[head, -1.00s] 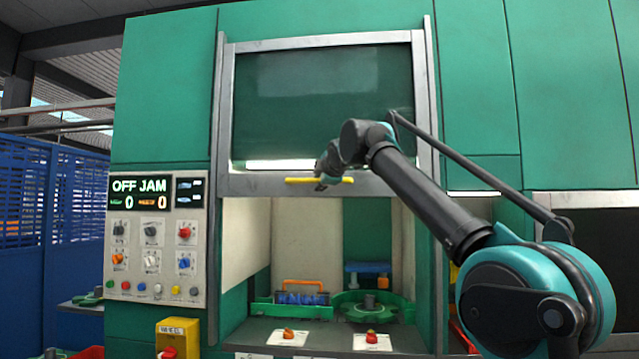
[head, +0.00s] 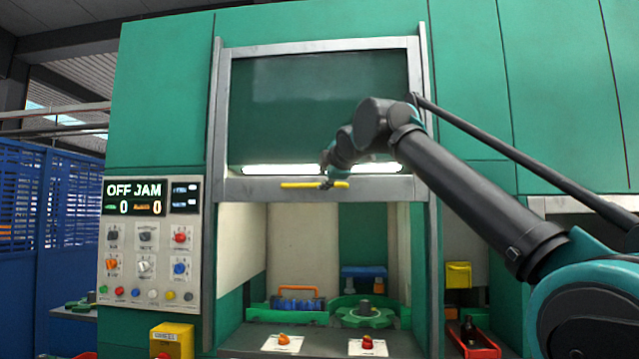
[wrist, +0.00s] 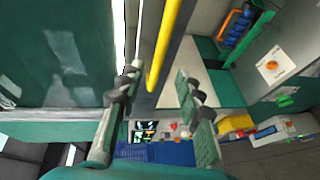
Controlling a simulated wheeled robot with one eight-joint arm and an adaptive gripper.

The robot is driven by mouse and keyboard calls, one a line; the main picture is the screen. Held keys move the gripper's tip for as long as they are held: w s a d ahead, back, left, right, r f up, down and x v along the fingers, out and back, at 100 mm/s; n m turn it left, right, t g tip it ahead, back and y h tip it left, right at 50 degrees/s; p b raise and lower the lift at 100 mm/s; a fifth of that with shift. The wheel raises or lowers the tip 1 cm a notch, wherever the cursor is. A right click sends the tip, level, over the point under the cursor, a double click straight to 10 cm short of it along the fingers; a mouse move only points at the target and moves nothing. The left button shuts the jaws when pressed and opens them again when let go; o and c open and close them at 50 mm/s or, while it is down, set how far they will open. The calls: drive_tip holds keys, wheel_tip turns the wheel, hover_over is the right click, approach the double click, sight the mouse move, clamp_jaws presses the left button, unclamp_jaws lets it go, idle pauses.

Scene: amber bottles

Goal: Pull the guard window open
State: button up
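The guard window (head: 300,110) is a dark green pane in a grey frame on the upper front of the green machine. It stands raised, with the bay beneath it exposed. Its yellow bar handle (head: 298,185) runs along the frame's bottom rail. My gripper (head: 330,178) is at the right part of this handle. In the wrist view the yellow handle (wrist: 166,45) passes between the two spread fingers of my gripper (wrist: 155,105). The fingers are open, with gaps visible beside the bar. Contact with the bar cannot be told.
A control panel (head: 150,245) reading "OFF JAM" stands left of the bay. Inside the bay are a green round fixture (head: 365,312) and an orange-handled blue part (head: 298,300). A red bin (head: 474,340) sits at lower right. Blue fencing (head: 45,220) stands far left.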

drive_tip(key=shift+v, duration=1.05)
drive_tip(key=w+d+f+m+g+h, duration=0.15)
drive_tip(key=d+f+m, duration=0.25)
drive_tip(key=f, duration=0.7)
drive_tip(key=w+d+f+m+g+h, duration=0.1)
drive_tip(key=w+d+f+m+h, duration=0.3)
drive_tip(key=f, duration=0.8)
drive_tip(key=s+d+f+m+g, duration=0.1)
drive_tip(key=s+d+f+m, duration=0.15)
drive_tip(key=f, duration=0.45)
drive_tip(key=s+d+f+m+g, duration=0.1)
drive_tip(key=s+d+f, duration=0.15)
drive_tip(key=f, duration=0.45)
drive_tip(key=s+d+f+m+g, duration=0.1)
drive_tip(key=d+f, duration=0.3)
drive_tip(key=f, duration=0.3)
drive_tip(key=s+d+f+m+g, duration=0.1)
drive_tip(key=s+d+f+m, duration=0.1)
drive_tip(key=s+f, duration=0.7)
drive_tip(key=s+d+f+m+g, duration=0.2)
drive_tip(key=s+d+f+m, duration=0.1)
drive_tip(key=s+f, duration=0.5)
drive_tip(key=s+d+f+m+g, duration=0.2)
drive_tip(key=s+f+m, duration=0.2)
drive_tip(key=s+f, duration=0.5)
wheel_tip(320, 180, down, 5)
drive_tip(key=shift+s+d+f, duration=0.1)
drive_tip(key=shift+s+d, duration=0.1)
drive_tip(key=shift+s, duration=0.15)
